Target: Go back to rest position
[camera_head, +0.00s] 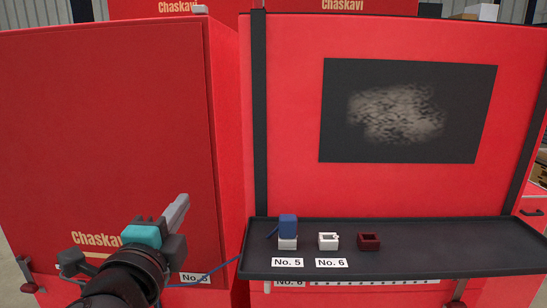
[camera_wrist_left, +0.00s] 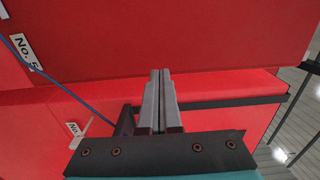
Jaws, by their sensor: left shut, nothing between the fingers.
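My left gripper (camera_head: 178,210) is at the lower left of the head view, in front of the left red cabinet (camera_head: 110,130) and left of the black shelf (camera_head: 400,246). In the left wrist view its two grey fingers (camera_wrist_left: 161,88) are together, with nothing between them. My right gripper is in neither view. On the shelf stand a blue block on a white base (camera_head: 288,231) by the label No. 5, a white open block (camera_head: 328,241) by No. 6, and a dark red open block (camera_head: 369,242).
A black panel with a blurry grey patch (camera_head: 408,111) is on the red wall above the shelf. A blue cable (camera_head: 212,272) runs from near my left arm towards the shelf's left end. The right half of the shelf is clear.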

